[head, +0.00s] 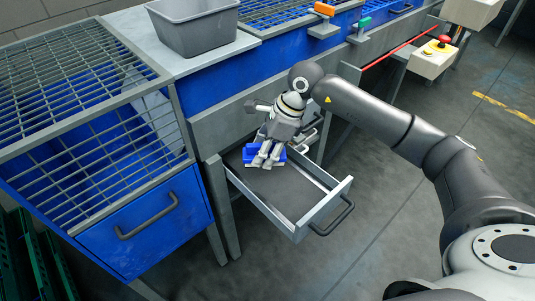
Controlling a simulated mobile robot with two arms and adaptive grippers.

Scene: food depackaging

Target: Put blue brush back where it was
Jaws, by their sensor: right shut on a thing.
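The blue brush (250,154) is at the back left part of the open drawer (303,198). My right gripper (268,161) reaches down into the drawer from above and is shut on the brush. The gripper fingers hide the middle of the brush. A pale strip, perhaps its bristles, shows along the brush's lower edge. I cannot tell whether the brush touches the drawer floor. My left gripper does not show.
The drawer is pulled out, its handle (334,218) at the front; its front floor is bare. A grey bin (194,27) stands on the counter above. A wire-grid blue unit (82,104) stands left. A control box with a red button (434,57) is at upper right.

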